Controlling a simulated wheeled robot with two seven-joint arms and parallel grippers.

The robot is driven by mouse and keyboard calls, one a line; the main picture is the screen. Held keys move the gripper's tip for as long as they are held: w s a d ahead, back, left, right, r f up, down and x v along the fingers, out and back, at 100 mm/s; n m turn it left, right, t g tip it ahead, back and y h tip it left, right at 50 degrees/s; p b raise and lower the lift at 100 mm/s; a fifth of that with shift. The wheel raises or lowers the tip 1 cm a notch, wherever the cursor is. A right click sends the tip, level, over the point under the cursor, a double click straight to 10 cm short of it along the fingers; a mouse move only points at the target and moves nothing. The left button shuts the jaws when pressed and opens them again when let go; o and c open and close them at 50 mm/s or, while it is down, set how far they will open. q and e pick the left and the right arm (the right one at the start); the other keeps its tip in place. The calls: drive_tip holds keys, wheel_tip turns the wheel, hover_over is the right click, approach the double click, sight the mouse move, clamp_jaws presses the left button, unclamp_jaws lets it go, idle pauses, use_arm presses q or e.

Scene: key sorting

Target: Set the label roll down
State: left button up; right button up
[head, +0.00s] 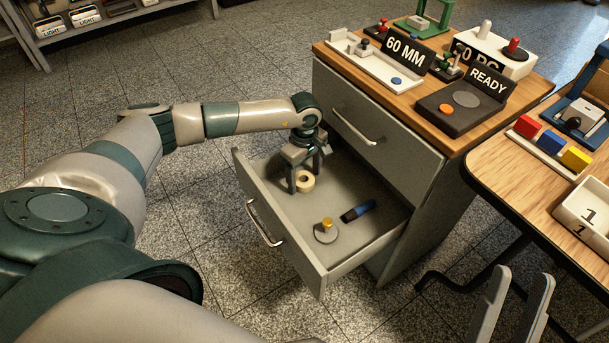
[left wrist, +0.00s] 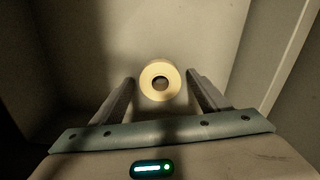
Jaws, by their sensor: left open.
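The label roll (head: 305,182) is a cream ring with a dark centre hole. It is inside the open drawer (head: 285,245), toward the drawer's far left part. It also shows in the left wrist view (left wrist: 160,82), between and just beyond the fingertips. My left gripper (head: 304,180) points down into the drawer at the roll. Its fingers are open, one on each side of the roll, with a gap visible on both sides in the left wrist view. My right gripper (head: 517,290) shows at the lower right of the head view, its two fingers apart and nothing between them.
A blue-and-black tool (head: 358,211) and a grey disc with a yellow knob (head: 326,232) lie in the drawer. The drawer floor between them and the roll is bare. The cabinet top holds signs and fixtures. A wooden table (head: 500,185) with coloured blocks stands at right.

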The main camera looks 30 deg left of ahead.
use_arm(q)
wheel_tip(320, 180, up, 12)
drive_tip(key=p, duration=0.2)
use_arm(e)
drive_tip(key=a+f+g, duration=0.3)
drive_tip(key=f, duration=0.2)
drive_tip(key=shift+s+f+g, duration=0.2)
drive_tip(key=shift+f+g, duration=0.2)
drive_tip(key=shift+r, duration=0.3)
